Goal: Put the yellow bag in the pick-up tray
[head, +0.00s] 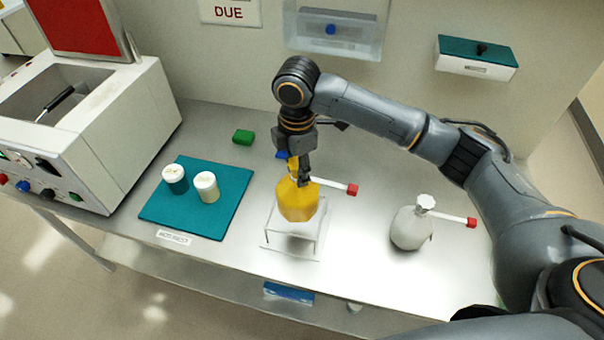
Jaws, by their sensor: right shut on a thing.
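The yellow bag (298,205) is upright, with its neck in my right gripper (304,178), which is shut on it. A tag with a red end (351,189) sticks out to the right of the bag. The bag is over a clear, low tray or stand (293,245) on the steel bench. I cannot tell whether its bottom touches this stand. No label on the stand can be read, so I cannot tell whether it is the pick-up tray. My left gripper is not in view.
A teal mat (155,212) holds two white-lidded jars (206,187) (174,179). A white bag (410,230) with a red-ended tag stands at right. A green block (243,137) lies behind. A white machine (95,140) is at left. The steel bench (360,240) is clear between the stand and white bag.

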